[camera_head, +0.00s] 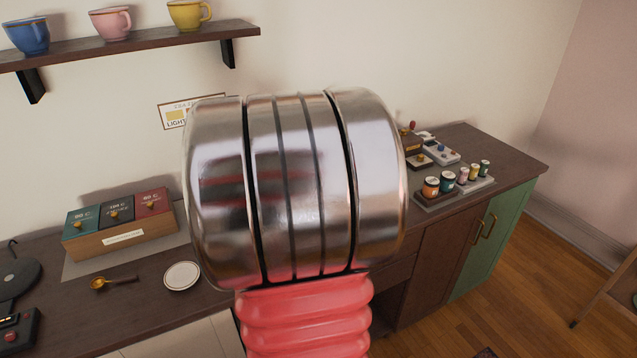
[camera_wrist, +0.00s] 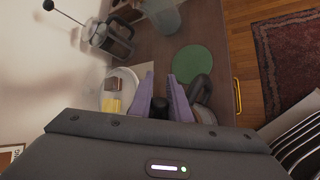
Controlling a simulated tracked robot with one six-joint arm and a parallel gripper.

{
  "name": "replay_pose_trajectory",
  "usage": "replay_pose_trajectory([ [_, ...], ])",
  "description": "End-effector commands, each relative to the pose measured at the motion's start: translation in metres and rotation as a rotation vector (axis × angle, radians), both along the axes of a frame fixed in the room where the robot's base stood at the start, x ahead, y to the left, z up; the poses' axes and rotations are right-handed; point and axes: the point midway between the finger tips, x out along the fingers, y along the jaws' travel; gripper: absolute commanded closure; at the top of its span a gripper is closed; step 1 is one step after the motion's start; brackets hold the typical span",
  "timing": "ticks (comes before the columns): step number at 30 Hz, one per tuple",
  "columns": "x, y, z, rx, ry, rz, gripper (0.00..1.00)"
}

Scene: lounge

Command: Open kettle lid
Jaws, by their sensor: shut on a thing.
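My gripper (camera_wrist: 160,80) shows in the wrist view as two purple fingers pointing away from the camera. They are closed on a small dark thing (camera_wrist: 160,107), which looks like the knob of the kettle lid. Beside the right finger is a dark grey curved part, probably the kettle's handle (camera_wrist: 203,88). The rest of the kettle and its lid are mostly hidden by the gripper, so I cannot tell whether the lid is raised. In the head view my own chrome and red arm fills the middle and hides the gripper and kettle.
In the wrist view, a French press (camera_wrist: 108,38), grey cup (camera_wrist: 164,18), round green mat (camera_wrist: 193,64) and white round tray (camera_wrist: 126,76) stand nearby. The head view shows a tea box (camera_head: 122,222), a saucer (camera_head: 181,276), small jars (camera_head: 447,183) and a cup shelf (camera_head: 130,42).

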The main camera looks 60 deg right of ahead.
Motion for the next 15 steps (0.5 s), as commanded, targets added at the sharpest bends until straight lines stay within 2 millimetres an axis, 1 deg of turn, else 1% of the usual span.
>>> replay_pose_trajectory([
  [1, -0.0017, 0.0024, -0.0073, 0.012, 0.007, -0.002, 1.0],
  [7, -0.0015, 0.0025, -0.0075, 0.012, 0.006, -0.002, 1.0],
  [8, -0.0014, 0.0024, -0.0075, 0.012, 0.006, -0.002, 0.82],
  [15, -0.0005, 0.0016, -0.0044, 0.008, 0.004, -0.001, 0.65],
])
